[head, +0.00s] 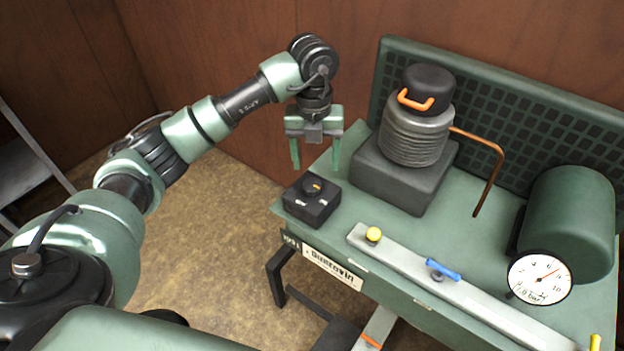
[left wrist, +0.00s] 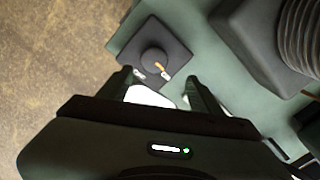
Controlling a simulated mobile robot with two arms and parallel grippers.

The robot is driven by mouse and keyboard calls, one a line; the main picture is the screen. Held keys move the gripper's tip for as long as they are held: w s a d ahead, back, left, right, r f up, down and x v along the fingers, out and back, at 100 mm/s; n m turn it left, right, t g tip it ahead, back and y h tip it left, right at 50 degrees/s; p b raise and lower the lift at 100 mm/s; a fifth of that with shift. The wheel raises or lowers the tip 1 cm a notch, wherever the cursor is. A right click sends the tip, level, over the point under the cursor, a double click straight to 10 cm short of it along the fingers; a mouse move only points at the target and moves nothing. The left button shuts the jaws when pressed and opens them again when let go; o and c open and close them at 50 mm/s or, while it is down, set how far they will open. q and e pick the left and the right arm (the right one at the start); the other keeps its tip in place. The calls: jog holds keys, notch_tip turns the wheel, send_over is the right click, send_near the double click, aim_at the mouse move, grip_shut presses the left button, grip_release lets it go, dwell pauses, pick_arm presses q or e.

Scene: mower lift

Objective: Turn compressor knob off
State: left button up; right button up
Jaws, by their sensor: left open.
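The compressor knob (head: 312,187) is a round black dial with an orange pointer mark on a black control box (head: 308,207). The box sits at the left corner of the green compressor bench (head: 346,221). White labels flank the dial; their text is too small to read. In the left wrist view the knob (left wrist: 154,61) lies beyond the fingertips, its orange mark pointing toward the right-hand label. My left gripper (head: 316,165) is open and empty, fingers pointing down, above and behind the box, apart from the knob. My right gripper is not in view.
A ribbed compressor cylinder (head: 415,135) with an orange handle stands right of the box. A copper pipe (head: 488,180), a green tank (head: 568,225) and a pressure gauge (head: 539,278) are farther right. A grey rail with a yellow knob (head: 374,235) and blue lever (head: 443,269) runs along the front.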

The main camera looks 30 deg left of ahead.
aim_at(312, 184)
pick_arm(q)
jog(key=shift+a+f, duration=0.1)
jog(key=shift+a, duration=0.35)
notch_tip(312, 184, down, 7)
jog(key=shift+f+p, duration=0.2)
jog(key=shift+p, duration=0.65)
jog(key=c, duration=1.4)
